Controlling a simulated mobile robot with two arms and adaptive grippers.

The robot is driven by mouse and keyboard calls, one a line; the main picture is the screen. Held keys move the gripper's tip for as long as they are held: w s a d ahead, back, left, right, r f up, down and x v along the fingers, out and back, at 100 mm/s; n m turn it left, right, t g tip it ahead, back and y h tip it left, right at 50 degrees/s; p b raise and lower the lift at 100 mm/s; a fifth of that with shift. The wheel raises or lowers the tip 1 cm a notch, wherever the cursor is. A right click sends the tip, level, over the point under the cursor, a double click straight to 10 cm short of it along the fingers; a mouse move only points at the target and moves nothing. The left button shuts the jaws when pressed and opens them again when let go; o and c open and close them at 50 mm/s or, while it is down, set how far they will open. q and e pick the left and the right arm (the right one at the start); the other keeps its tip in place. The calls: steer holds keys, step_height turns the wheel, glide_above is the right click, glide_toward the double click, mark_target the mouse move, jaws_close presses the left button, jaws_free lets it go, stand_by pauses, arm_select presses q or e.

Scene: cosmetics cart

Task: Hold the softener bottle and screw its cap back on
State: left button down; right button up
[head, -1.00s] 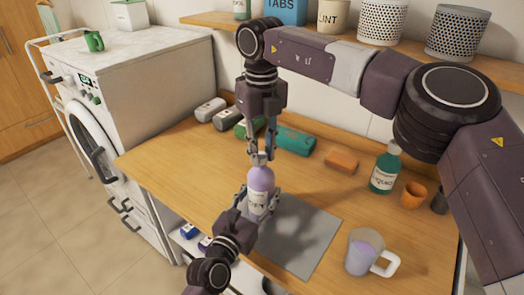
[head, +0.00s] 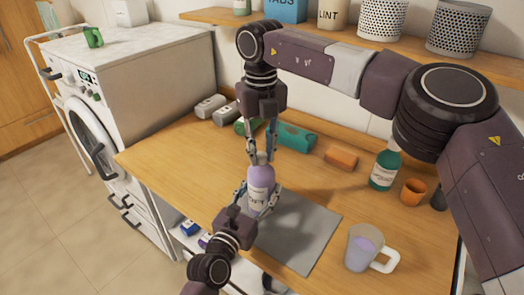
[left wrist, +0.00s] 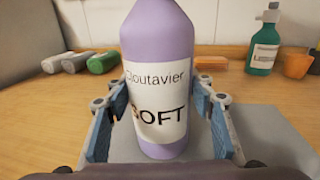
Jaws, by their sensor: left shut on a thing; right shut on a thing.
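The softener bottle (head: 261,177), lilac with a white label, stands upright near the grey mat's left edge. It fills the middle of the left wrist view (left wrist: 160,35), where its top is out of frame. My left gripper (head: 257,201) is shut around its body from the front, with one finger on each side. My right gripper (head: 261,157) points straight down over the bottle's neck, shut on the cap. The fingers mostly hide the cap, so I cannot tell how it sits on the neck.
A grey mat (head: 300,235) lies on the wooden counter. A mug (head: 362,247) with lilac liquid stands at its right. A green bottle (head: 385,170), an orange cup (head: 412,192) and an orange sponge (head: 341,157) are behind. A washing machine (head: 95,130) stands left.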

steer(key=m, duration=0.7)
steer(key=shift+a, duration=0.15)
steer(key=m, duration=0.6)
steer(key=shift+w+a+m, duration=0.1)
steer(key=shift+m, duration=0.3)
steer(key=m, duration=0.7)
steer(key=shift+w, duration=0.15)
steer(key=m, duration=0.3)
steer(key=shift+w, duration=0.1)
steer(key=m, duration=0.4)
steer(key=shift+w+m, duration=0.1)
steer(key=shift+m, duration=0.2)
steer(key=o, duration=0.8)
